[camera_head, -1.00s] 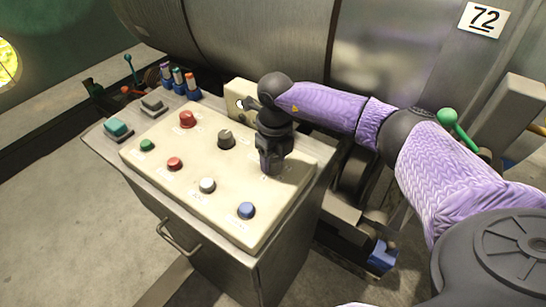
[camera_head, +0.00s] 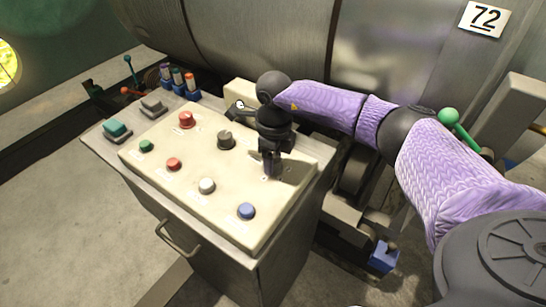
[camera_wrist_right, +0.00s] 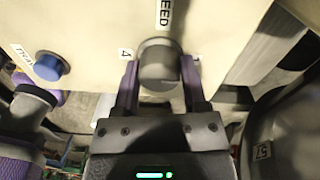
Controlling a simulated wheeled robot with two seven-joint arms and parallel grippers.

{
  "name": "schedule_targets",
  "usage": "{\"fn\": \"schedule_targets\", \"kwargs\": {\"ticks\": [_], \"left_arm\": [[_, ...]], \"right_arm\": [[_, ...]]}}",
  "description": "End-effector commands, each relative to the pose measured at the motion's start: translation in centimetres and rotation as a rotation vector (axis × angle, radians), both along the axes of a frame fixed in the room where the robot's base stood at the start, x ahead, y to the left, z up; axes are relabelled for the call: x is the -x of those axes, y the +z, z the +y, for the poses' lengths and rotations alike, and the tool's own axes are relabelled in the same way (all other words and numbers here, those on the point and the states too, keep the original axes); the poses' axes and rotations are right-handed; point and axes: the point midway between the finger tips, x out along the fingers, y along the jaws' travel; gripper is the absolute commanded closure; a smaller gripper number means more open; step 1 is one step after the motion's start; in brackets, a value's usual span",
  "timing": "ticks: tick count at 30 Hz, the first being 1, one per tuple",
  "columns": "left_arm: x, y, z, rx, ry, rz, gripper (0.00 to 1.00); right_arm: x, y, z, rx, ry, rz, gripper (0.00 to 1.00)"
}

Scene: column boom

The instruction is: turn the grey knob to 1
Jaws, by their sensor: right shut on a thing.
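The grey knob (camera_wrist_right: 158,62) shows in the right wrist view on the cream panel, under a label ending in "EED". In the head view my right gripper (camera_head: 272,172) points down at the right part of the panel (camera_head: 235,225) and hides the knob. My left gripper is not in view.
Near the gripper are a dark knob (camera_head: 226,139), a white button (camera_head: 207,185) and a blue button (camera_head: 246,211). Red and green buttons sit further left. A large metal drum (camera_head: 270,45) stands behind the panel. The floor at left is clear.

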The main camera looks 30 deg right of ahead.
Motion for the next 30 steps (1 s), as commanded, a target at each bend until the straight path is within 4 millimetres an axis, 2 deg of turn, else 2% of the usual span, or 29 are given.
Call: {"fn": "schedule_targets", "kwargs": {"ticks": [8, 9, 13, 22, 25, 30], "left_arm": [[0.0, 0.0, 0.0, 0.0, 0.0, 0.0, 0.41], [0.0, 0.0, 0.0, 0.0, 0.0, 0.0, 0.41], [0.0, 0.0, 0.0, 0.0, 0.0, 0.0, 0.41], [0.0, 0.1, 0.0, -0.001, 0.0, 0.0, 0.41], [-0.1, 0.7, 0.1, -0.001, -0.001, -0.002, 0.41], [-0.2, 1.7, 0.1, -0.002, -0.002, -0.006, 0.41]], "right_arm": [[-0.1, 0.1, 0.0, -0.001, 0.001, -0.003, 1.0], [-0.1, 0.1, 0.0, -0.001, 0.001, -0.003, 0.38], [0.0, 0.1, 0.0, 0.0, 0.0, -0.002, 0.11], [0.0, 0.4, 0.0, 0.0, 0.0, -0.002, 0.11], [-0.2, 2.3, -0.1, 0.0, 0.0, -0.006, 0.11], [-0.2, 6.8, -0.2, 0.0, -0.001, -0.006, 0.11]]}}
